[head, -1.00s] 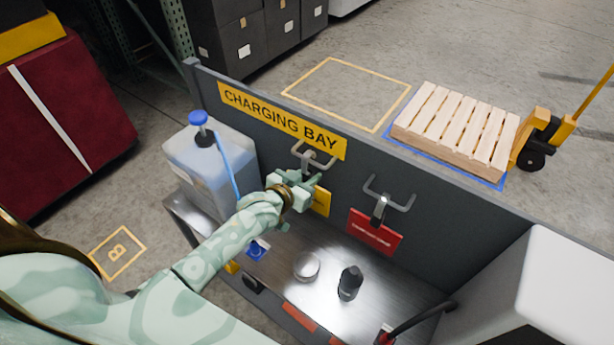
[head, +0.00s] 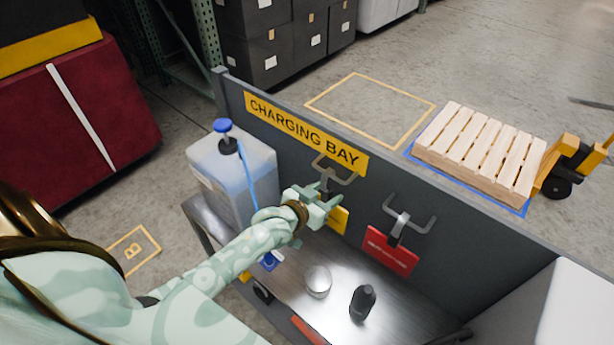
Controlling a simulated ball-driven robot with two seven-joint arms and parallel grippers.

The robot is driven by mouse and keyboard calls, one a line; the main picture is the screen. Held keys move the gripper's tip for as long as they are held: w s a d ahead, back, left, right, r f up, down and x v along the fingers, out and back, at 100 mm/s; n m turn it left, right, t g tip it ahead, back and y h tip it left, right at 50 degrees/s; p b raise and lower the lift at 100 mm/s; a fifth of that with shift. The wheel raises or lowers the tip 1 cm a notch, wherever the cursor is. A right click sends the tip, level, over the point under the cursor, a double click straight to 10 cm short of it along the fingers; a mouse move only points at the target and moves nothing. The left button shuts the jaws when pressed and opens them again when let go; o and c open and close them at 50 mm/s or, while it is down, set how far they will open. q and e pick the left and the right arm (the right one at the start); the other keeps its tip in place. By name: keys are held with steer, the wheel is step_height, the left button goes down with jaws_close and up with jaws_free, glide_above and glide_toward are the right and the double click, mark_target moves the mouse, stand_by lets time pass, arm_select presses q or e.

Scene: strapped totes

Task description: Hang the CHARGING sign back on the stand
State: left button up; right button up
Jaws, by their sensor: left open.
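A small yellow sign (head: 341,222), its lettering hidden or too small to read, is below the left grey hook bracket (head: 337,172) on the dark panel of the charging bay (head: 470,225). My left gripper (head: 328,200) is open in front of that bracket. Its fingers are at the sign's upper part and hide its top edge, so I cannot tell how the sign meets the hook. A red sign (head: 390,251) hangs at the right grey bracket (head: 409,222), its lettering unreadable. My right gripper is not in view.
A steel shelf (head: 325,312) below the panel holds a round silver puck (head: 318,281), a dark knob (head: 362,302) and a translucent jug (head: 232,175) with a blue cap. A white box (head: 585,310) is at lower right. A pallet (head: 480,150) stands behind the panel.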

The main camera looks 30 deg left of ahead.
arm_select(q)
steer(key=p+v, duration=0.3)
steer(key=v, duration=1.2)
steer(key=shift+s+f, duration=0.1)
steer(key=shift+s, duration=0.1)
steer(key=s+a+f+g+y, duration=0.1)
steer(key=s+f+g, duration=0.1)
steer(key=s+f, duration=0.45)
steer(key=s+a+f+m+g, duration=0.1)
steer(key=s+f+g, duration=0.2)
steer(key=f, duration=0.7)
steer(key=s+a+f+g+y, duration=0.1)
steer(key=s+f+g, duration=0.1)
steer(key=s+f, duration=0.5)
steer(key=s+d+f+g+b, duration=0.1)
steer(key=s+d+f+g, duration=0.1)
steer(key=s+f, duration=0.5)
steer(key=s+d+f+m+g+b, duration=0.1)
steer(key=s+d+f+g, duration=0.2)
steer(key=s+f, duration=0.5)
steer(key=s+g, duration=0.1)
steer(key=s, duration=0.2)
steer(key=shift+s, duration=0.2)
